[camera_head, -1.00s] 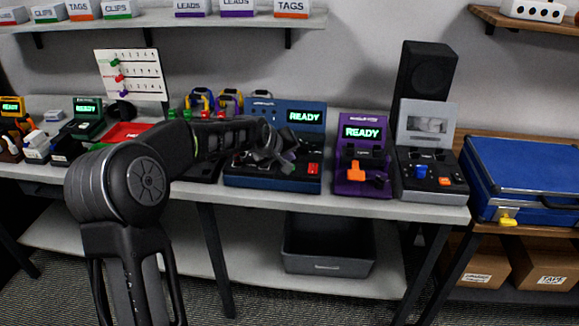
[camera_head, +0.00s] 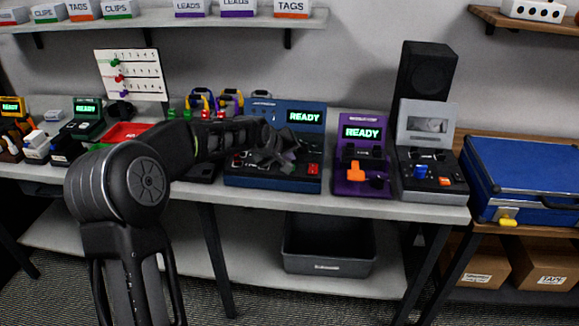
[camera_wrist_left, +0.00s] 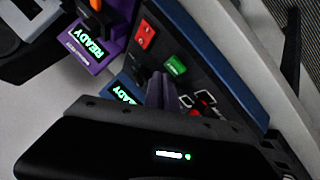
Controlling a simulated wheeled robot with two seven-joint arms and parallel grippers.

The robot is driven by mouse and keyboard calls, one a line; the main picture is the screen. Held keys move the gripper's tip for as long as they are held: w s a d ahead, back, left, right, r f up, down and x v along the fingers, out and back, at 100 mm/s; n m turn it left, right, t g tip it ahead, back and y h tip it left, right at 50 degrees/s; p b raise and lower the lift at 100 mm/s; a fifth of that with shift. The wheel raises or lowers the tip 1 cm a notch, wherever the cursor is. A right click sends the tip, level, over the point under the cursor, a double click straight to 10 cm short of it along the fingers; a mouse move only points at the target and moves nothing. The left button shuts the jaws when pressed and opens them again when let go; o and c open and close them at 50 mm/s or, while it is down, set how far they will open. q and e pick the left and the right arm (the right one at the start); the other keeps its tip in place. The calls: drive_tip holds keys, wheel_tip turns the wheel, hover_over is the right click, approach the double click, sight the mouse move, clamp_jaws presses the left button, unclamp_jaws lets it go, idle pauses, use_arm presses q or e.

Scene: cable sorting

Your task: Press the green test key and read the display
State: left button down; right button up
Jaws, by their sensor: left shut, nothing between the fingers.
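The blue tester (camera_head: 272,183) stands on the bench, and its display (camera_head: 304,117) reads READY in green letters. The green test key (camera_wrist_left: 175,66) shows in the left wrist view beside a red key (camera_wrist_left: 145,36) on the tester's dark panel. In the head view the red key (camera_head: 313,169) is clear, but the green key is hidden by my gripper. My left gripper (camera_head: 290,150) is shut and empty over the tester's panel. Its fingertips (camera_wrist_left: 163,88) appear close to the green key in the wrist view; I cannot tell whether they touch it. My right gripper is out of view.
A purple tester (camera_head: 361,185) with an orange lever stands close to the right, then a grey meter (camera_head: 430,185) and a blue case (camera_head: 520,180). A red tray (camera_head: 124,133) and a green tester (camera_head: 88,118) stand left. A grey bin (camera_head: 328,263) is below.

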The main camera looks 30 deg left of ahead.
use_arm(q)
drive_tip(key=shift+f, duration=0.15)
drive_tip(key=shift+f+b, duration=0.25)
drive_tip(key=shift+b, duration=0.2)
drive_tip(key=shift+f+b, duration=0.45)
idle(0.7)
drive_tip(key=shift+r, duration=0.1)
drive_tip(key=shift+r+p, duration=0.45)
drive_tip(key=shift+r, duration=0.25)
drive_tip(key=shift+r, duration=0.15)
drive_tip(key=shift+r+p, duration=1.55)
drive_tip(key=shift+r, duration=0.85)
